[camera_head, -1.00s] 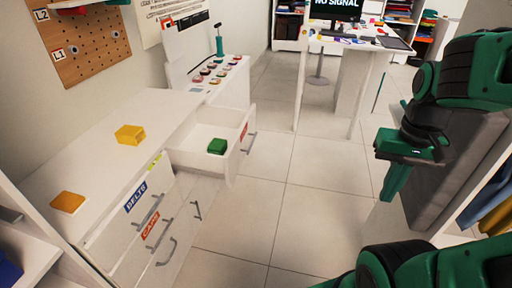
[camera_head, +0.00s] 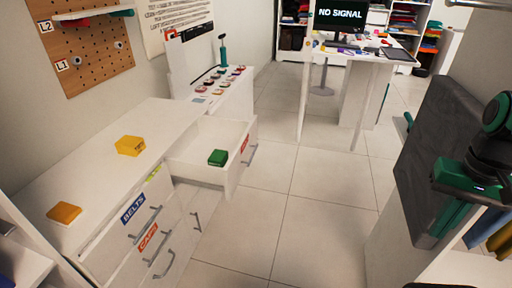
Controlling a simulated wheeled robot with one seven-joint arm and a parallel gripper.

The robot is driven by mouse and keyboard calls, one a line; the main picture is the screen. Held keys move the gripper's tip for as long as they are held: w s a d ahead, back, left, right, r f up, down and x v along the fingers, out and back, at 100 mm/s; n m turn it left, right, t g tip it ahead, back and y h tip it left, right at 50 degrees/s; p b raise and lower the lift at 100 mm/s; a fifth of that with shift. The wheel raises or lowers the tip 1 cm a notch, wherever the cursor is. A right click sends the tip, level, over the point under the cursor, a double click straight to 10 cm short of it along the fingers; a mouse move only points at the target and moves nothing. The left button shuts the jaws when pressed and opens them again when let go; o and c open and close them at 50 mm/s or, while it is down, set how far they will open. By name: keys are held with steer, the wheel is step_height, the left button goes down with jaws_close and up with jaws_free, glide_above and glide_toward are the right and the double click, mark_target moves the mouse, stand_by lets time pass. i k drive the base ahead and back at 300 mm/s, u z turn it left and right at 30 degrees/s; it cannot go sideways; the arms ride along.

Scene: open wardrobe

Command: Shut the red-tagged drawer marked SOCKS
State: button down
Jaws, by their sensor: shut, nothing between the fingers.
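The open drawer (camera_head: 208,174) sticks out from the far end of the white dresser (camera_head: 92,183). Its front carries a red tag (camera_head: 245,143) whose lettering is too small to read, and a grey bar handle (camera_head: 250,156). A green block (camera_head: 217,157) lies inside it. My gripper (camera_head: 444,222) is shut and empty at the right of the view, in front of a dark grey panel, well apart from the drawer.
Drawers marked BELTS (camera_head: 133,207) and CAPS (camera_head: 147,238) are on the dresser's nearer front. A yellow block (camera_head: 130,145) and an orange block (camera_head: 64,213) lie on top. A white desk (camera_head: 352,54) stands at the back. Tiled floor (camera_head: 310,215) between drawer and gripper is clear.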

mark_target(187, 162)
steer(key=z, duration=0.05)
steer(key=i, duration=0.95)
steer(key=u, duration=0.05)
